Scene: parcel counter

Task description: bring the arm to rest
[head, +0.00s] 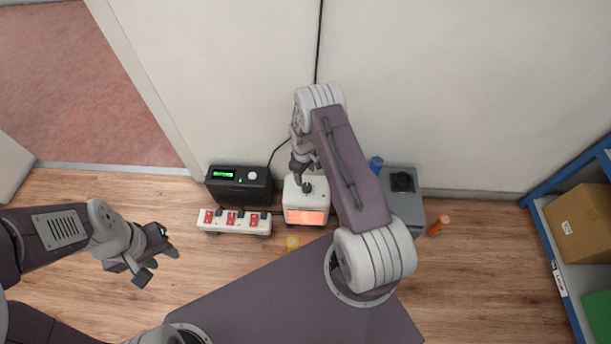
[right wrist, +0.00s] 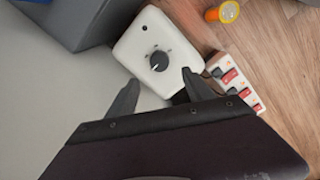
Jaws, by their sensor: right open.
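My right gripper (head: 305,179) hangs over the white box with the black knob (head: 306,208). In the right wrist view its two fingers (right wrist: 160,92) are apart with nothing between them, and the knob of the white box (right wrist: 150,45) shows just beyond, not gripped. My left gripper (head: 160,268) is at the lower left over the wooden surface, fingers apart and empty. The hidden part of the white box lies behind my right gripper.
A power strip with red switches (head: 233,223) and a black box with a green display (head: 238,185) stand left of the white box. A grey box (head: 405,181), blue cup (head: 376,163) and orange cylinder (head: 438,225) are right. A blue shelf (head: 563,270) edges the right side.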

